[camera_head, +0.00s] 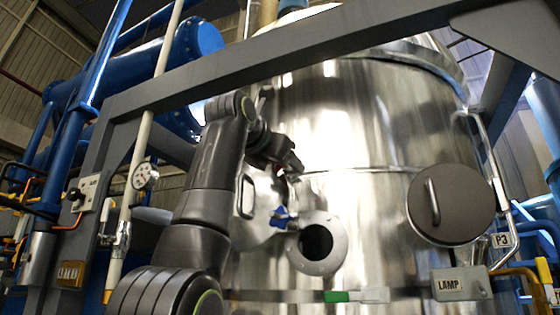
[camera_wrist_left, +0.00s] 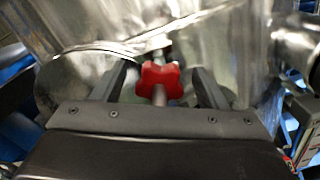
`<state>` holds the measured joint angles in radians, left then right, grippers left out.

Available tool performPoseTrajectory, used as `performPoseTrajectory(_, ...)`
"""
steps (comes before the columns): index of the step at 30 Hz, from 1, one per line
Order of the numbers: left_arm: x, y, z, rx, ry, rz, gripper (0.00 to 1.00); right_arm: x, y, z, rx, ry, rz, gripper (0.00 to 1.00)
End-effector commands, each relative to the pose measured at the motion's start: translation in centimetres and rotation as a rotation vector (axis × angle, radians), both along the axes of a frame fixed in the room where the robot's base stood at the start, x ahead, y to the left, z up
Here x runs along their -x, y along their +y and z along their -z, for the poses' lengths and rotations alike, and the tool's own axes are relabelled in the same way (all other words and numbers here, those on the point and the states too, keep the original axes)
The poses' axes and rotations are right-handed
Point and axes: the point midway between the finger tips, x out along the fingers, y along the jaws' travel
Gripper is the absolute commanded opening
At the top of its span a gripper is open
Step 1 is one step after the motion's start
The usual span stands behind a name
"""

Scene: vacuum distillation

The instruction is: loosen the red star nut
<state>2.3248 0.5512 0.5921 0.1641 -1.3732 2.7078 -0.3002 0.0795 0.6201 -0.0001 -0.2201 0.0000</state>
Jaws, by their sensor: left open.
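The red star nut (camera_wrist_left: 157,76) shows in the left wrist view on a metal rod, in front of the shiny steel vessel. My left gripper (camera_wrist_left: 161,70) is open, with one finger to the left of the nut and one to the right. Gaps show on both sides, and I cannot tell how deep the nut sits between the fingers. In the head view my left gripper (camera_head: 290,166) is at the vessel's front, and only a trace of red shows by its tips. My right gripper is in neither view.
The steel vessel (camera_head: 350,120) fills the middle. A blue knob (camera_head: 283,217) and a round port (camera_head: 316,243) lie below my gripper. A grey beam (camera_head: 300,55) crosses above. A round hatch (camera_head: 451,205) and a LAMP box (camera_head: 460,284) are at right, a gauge (camera_head: 145,177) at left.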

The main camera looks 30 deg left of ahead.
Motion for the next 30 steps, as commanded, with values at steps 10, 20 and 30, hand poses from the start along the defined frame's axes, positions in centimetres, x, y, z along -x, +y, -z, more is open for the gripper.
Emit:
performPoseTrajectory(10, 1.9, -0.1, 0.3, 0.000, -0.003, 0.000, 0.67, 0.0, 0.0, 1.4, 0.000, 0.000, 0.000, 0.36)
performPoseTrajectory(20, 9.8, -0.6, 0.4, 0.000, -0.004, 0.001, 0.67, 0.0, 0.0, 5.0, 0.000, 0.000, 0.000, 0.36)
performPoseTrajectory(30, 16.2, -0.9, 0.2, 0.000, -0.001, 0.000, 0.67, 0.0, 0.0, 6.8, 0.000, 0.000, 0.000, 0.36)
